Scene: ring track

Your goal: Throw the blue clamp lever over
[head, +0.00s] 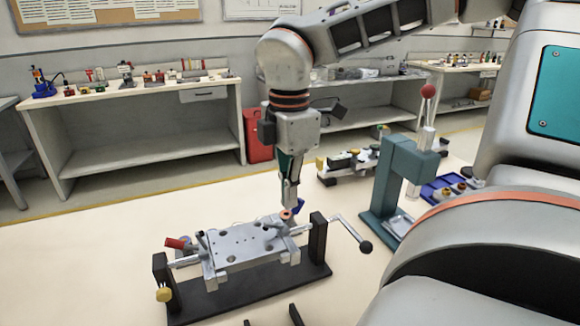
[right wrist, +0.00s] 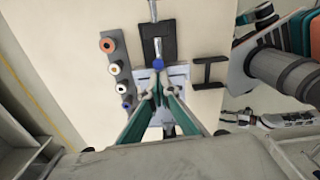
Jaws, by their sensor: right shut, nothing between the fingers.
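A grey drilled plate (head: 250,243) sits in a fixture with a black base (head: 250,290) on the table. The blue clamp lever (head: 299,206) is at the plate's far right end, partly hidden by my right gripper. My right gripper (head: 287,208) points down beside the lever, its fingers together and empty. In the right wrist view a blue knob (right wrist: 157,63) lies just beyond the converging fingertips (right wrist: 156,85); I cannot tell if they touch it. A red lever (head: 175,243) is at the plate's left end. My left gripper is out of view.
A crank with a black ball (head: 365,246) sticks out right of the fixture. A green press (head: 395,185) with a red knob stands behind it. A strip with several round pieces (right wrist: 118,75) is left in the wrist view. The table left of the fixture is clear.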

